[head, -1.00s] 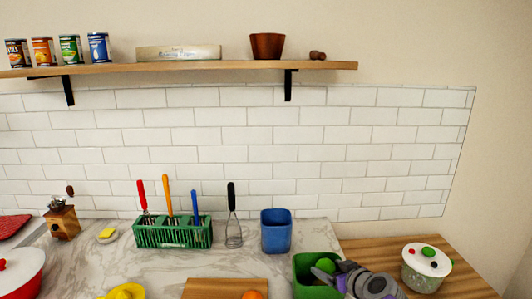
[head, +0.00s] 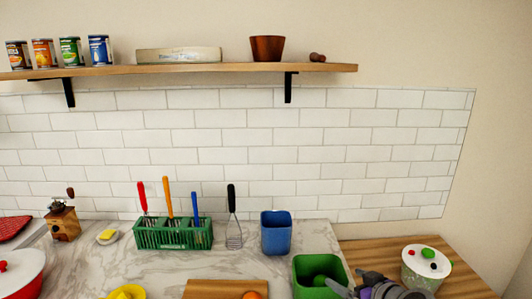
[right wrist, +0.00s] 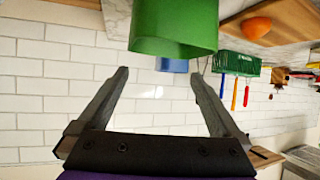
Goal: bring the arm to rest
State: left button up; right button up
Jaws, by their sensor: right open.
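My right gripper (head: 348,281) is at the bottom of the head view, at the right side of the green bin (head: 302,266). In the right wrist view the gripper's two fingers (right wrist: 160,76) are spread wide with nothing between them. The green bin (right wrist: 172,46) shows there just beyond the fingertips, apart from them as far as I can see. A dark green rounded item (head: 322,281) lies inside the bin. My left gripper is in neither view.
A blue cup (head: 276,234) stands behind the bin. A green rack (head: 173,234) with utensils is further left. A white-lidded jar (head: 426,266) stands on the wooden counter to the right. A cutting board (head: 215,288) and an orange fruit (head: 253,295) are at the front.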

jog(key=shift+v, duration=0.85)
jog(key=s+a+f+m+g+h, duration=0.1)
jog(key=s+f+g, duration=0.1)
jog(key=s+f, duration=0.3)
jog(key=s+a+f+m+g+h, duration=0.1)
jog(key=s+f, duration=0.4)
jog(key=s, duration=0.6)
jog(key=s+a+f+m+g+h, duration=0.1)
jog(key=s+f+g+h, duration=0.1)
jog(key=s+f, duration=0.3)
jog(key=s+g, duration=0.1)
jog(key=s, duration=0.2)
jog(key=shift+s+f+m, duration=0.35)
jog(key=shift+m, duration=0.05)
jog(key=shift+a, duration=0.15)
